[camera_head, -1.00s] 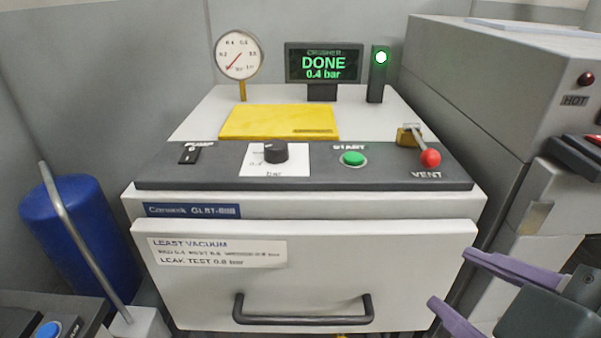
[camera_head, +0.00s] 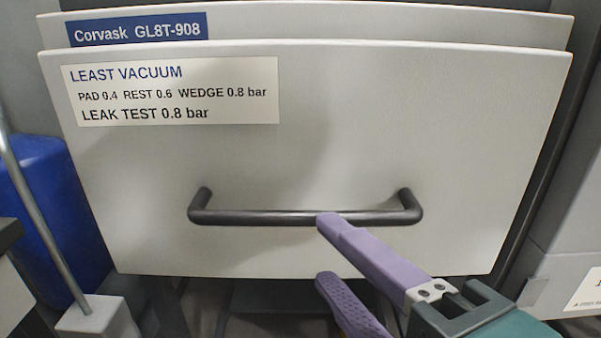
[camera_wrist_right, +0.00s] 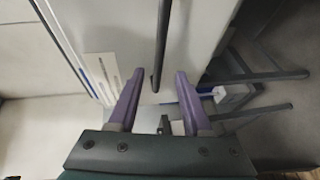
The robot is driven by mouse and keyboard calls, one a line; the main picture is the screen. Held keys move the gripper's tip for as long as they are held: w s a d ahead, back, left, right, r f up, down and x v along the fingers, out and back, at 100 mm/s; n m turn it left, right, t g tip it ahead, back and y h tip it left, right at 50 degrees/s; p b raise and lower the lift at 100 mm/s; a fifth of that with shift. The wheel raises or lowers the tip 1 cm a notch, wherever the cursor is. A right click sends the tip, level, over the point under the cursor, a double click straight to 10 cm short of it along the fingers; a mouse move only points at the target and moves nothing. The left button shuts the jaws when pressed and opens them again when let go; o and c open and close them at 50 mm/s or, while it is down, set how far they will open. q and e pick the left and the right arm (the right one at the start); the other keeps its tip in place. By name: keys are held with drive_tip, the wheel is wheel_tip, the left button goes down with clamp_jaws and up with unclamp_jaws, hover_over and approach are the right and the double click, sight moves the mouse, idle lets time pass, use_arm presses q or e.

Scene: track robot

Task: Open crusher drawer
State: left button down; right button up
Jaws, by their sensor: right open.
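The crusher drawer (camera_head: 330,130) has a light grey front with a label on it, just below the Corvask strip (camera_head: 139,30). Its dark bar handle (camera_head: 270,217) runs across the lower front. My right gripper (camera_head: 327,250) is open at the handle's middle. Its upper purple finger overlaps the bar in the head view and its lower finger is below it. In the right wrist view, the handle (camera_wrist_right: 160,60) lies between the open fingers (camera_wrist_right: 158,80). I cannot tell whether a finger touches it. My left gripper is not in view.
Another grey cabinet (camera_head: 575,235) stands close at the right. Dark framework lies below the drawer.

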sight(299, 223)
drive_tip(key=b+x, duration=0.1)
drive_tip(key=x, duration=0.7)
drive_tip(key=shift+w+a, duration=0.1)
drive_tip(key=shift+w, duration=0.3)
clamp_jaws()
idle(0.9)
